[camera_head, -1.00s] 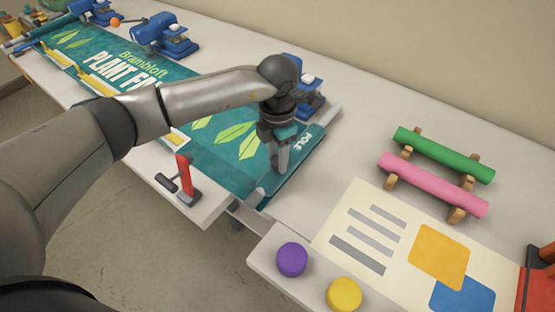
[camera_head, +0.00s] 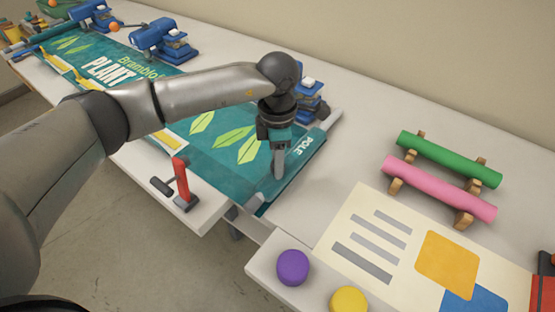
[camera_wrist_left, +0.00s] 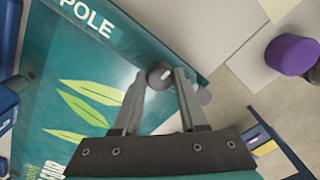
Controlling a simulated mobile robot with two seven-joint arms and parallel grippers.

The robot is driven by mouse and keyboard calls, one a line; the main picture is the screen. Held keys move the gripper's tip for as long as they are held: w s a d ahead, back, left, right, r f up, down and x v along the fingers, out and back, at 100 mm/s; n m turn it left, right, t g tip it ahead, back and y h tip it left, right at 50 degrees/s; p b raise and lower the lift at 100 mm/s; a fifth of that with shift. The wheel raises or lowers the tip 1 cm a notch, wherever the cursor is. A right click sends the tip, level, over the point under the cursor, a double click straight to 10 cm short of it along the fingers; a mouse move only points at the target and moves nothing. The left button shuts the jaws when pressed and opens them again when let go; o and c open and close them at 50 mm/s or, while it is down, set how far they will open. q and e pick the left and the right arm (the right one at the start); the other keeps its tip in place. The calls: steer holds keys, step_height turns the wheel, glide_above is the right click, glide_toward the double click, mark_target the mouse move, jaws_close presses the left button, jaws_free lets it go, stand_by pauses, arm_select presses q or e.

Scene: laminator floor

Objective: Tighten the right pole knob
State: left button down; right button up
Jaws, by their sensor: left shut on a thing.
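The teal banner (camera_head: 215,170) lies along the table, with its pole end marked "POLE" at the right. A dark round knob (camera_wrist_left: 159,76) with a pale mark shows in the left wrist view at the edge of this end. My left gripper (camera_head: 279,170) points down at the banner's pole end, and its fingers hide the knob in the head view. In the left wrist view the fingertips (camera_wrist_left: 160,78) are shut on the knob from both sides. My right gripper is in neither view.
A red-handled clamp (camera_head: 182,182) stands at the table's front edge. Blue devices (camera_head: 165,40) line the back. Green (camera_head: 450,158) and pink (camera_head: 440,187) rolls rest on wooden supports at the right. Purple (camera_head: 293,267) and yellow (camera_head: 348,300) round pieces sit near the front.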

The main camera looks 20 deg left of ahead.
arm_select(q)
steer(key=shift+c, duration=2.2)
jaws_free()
step_height(320, 180, up, 15)
steer(key=p, duration=0.1)
steer(key=shift+r, duration=0.15)
steer(key=shift+s, duration=0.1)
